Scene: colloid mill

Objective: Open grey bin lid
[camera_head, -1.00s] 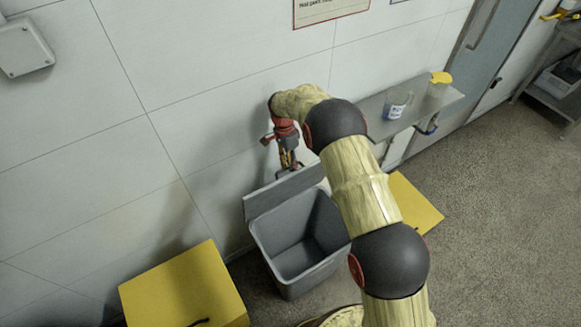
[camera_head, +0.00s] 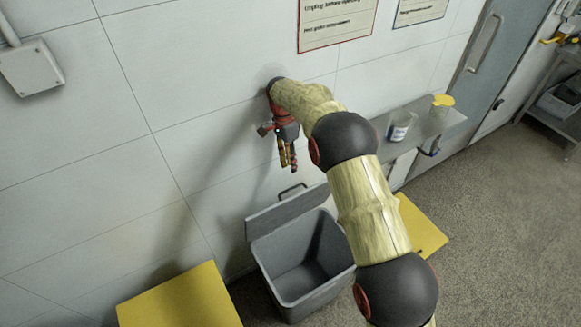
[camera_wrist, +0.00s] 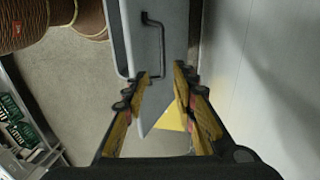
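The grey bin (camera_head: 318,288) stands against the wall with its inside in view. Its lid (camera_head: 283,214) is raised, tilted up along the wall side, with a dark handle (camera_head: 292,188) at its top edge. My gripper (camera_head: 288,166) points down above the lid, apart from the handle. In the wrist view my gripper (camera_wrist: 162,75) has its fingers spread with nothing between the tips; the lid (camera_wrist: 176,45) and its handle (camera_wrist: 147,45) show beyond them. The bin is mostly out of the wrist view.
A yellow box (camera_head: 185,303) stands left of the bin. A yellow panel (camera_head: 422,228) is to its right. A wall shelf (camera_head: 425,125) holds a clear jar (camera_head: 400,126) and a yellow-lidded container (camera_head: 440,108). The floor at right is clear.

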